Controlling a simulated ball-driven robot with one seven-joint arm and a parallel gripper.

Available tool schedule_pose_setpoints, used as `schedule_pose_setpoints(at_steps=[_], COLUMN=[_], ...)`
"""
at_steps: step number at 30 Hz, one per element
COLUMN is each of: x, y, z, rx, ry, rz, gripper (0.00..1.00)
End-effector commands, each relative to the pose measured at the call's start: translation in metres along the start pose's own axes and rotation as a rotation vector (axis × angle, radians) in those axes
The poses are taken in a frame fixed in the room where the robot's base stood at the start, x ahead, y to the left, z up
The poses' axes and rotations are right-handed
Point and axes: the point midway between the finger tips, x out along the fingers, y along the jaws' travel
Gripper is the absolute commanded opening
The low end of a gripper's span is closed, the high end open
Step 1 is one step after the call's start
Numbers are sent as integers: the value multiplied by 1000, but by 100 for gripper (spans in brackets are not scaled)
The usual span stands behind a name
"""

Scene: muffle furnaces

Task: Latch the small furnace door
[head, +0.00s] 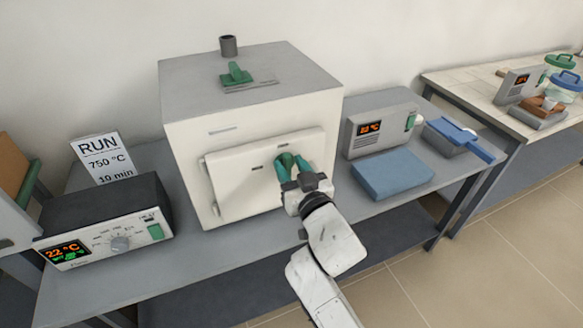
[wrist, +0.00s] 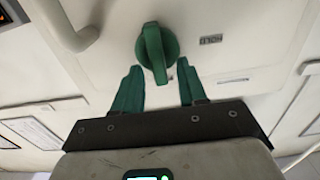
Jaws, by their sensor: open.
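The small furnace (head: 192,135) is a cream box with a grey top on the grey bench. Its door (head: 240,178) lies flat against the front and looks closed; I cannot tell if it is latched. A green latch knob (head: 287,160) sits on the door's right part. In the wrist view the round green knob (wrist: 157,50) has a raised bar that stands nearly upright. My gripper (head: 291,170) is at the knob with its green fingers apart. In the wrist view my gripper (wrist: 160,82) is open, with the bar's lower end between the fingertips; I cannot tell if they touch it.
A control box (head: 105,222) showing 22 °C stands left of the furnace, with a RUN card (head: 101,158) behind it. A grey unit (head: 380,130), a blue block (head: 392,174) and a blue-handled item (head: 459,138) lie to the right. A curved door handle (wrist: 68,28) shows in the wrist view.

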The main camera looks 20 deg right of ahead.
Motion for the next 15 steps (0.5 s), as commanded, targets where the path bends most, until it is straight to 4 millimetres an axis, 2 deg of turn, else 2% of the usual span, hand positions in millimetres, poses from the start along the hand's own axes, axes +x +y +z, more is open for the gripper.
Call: schedule_pose_setpoints(at_steps=[2, 13, 15], x=[0, 0, 0], y=[0, 0, 0], z=[0, 0, 0], rx=[0, 0, 0], ry=[0, 0, 0], rz=[0, 0, 0], gripper=[36, 0, 0])
